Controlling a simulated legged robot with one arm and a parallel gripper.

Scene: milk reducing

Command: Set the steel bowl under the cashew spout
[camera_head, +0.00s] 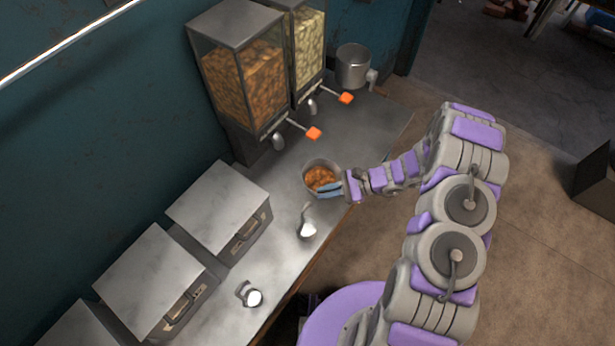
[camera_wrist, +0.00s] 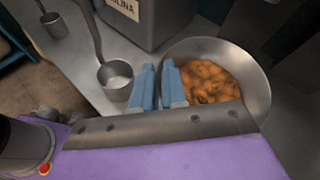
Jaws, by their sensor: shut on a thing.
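The steel bowl (camera_head: 319,164) holds orange-brown nuts and is at the counter's front edge. My gripper (camera_head: 329,188) is shut on its near rim. In the wrist view the blue fingers (camera_wrist: 161,88) meet the left side of the bowl (camera_wrist: 261,95). Two clear dispensers stand behind it: one with brown-orange contents (camera_head: 241,83), and one with pale cashew-like pieces (camera_head: 309,43) farther right. The pale dispenser's spout (camera_head: 312,106) and the brown one's spout (camera_head: 279,141) each have an orange-ended lever. The bowl is in front of both spouts, apart from them. Whether it touches the counter is unclear.
A steel pot (camera_head: 353,67) stands at the counter's far end. Lidded metal boxes (camera_head: 218,207) line the wall side at left. Two small ladles or cups with white contents (camera_head: 308,230) (camera_head: 254,298) lie nearer. Bare counter (camera_head: 365,132) lies right of the spouts.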

